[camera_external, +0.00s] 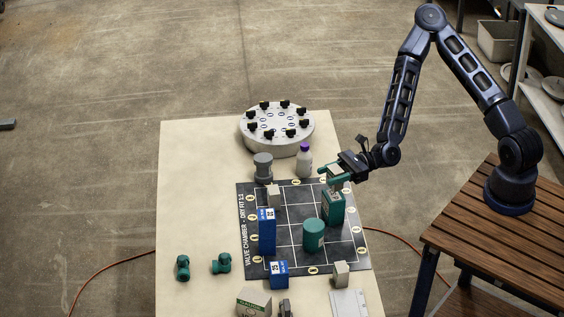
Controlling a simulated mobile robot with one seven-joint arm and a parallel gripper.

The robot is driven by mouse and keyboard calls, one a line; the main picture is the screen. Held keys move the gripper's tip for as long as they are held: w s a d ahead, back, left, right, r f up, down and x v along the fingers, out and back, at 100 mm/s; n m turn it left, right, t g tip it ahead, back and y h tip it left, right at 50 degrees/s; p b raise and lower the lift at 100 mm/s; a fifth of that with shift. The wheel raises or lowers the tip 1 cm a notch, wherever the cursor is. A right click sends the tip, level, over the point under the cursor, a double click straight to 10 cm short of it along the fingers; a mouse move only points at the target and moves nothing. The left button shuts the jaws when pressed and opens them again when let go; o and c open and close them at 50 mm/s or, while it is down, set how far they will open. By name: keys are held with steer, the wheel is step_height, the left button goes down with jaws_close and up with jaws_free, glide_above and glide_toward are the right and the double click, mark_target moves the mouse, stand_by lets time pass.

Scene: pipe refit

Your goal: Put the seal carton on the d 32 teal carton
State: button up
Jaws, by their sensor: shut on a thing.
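The d 32 teal carton (332,210) stands upright on the right part of the dark gridded mat (283,235), with a pale label near its top. My gripper (340,173) is shut on a small pale and teal box, which I take for the seal carton (334,170). It holds this box right above the top of the teal carton. The fingers partly hide the box. I cannot tell whether the box touches the teal carton's top or hangs a little above it.
A teal cylinder (313,235), a tall blue carton (267,232) and a short blue carton (279,274) stand on the mat. A purple-capped bottle (304,160), a grey fitting (263,167) and a round flange (277,130) stand behind. Teal fittings (221,263) lie left.

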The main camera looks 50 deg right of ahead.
mark_target(331, 188)
steer(key=shift+f, duration=1.55)
steer(key=shift+f, duration=0.1)
steer(key=o, duration=1)
steer(key=v, duration=0.7)
steer(key=shift+d, duration=0.2)
steer(key=shift+s, duration=0.1)
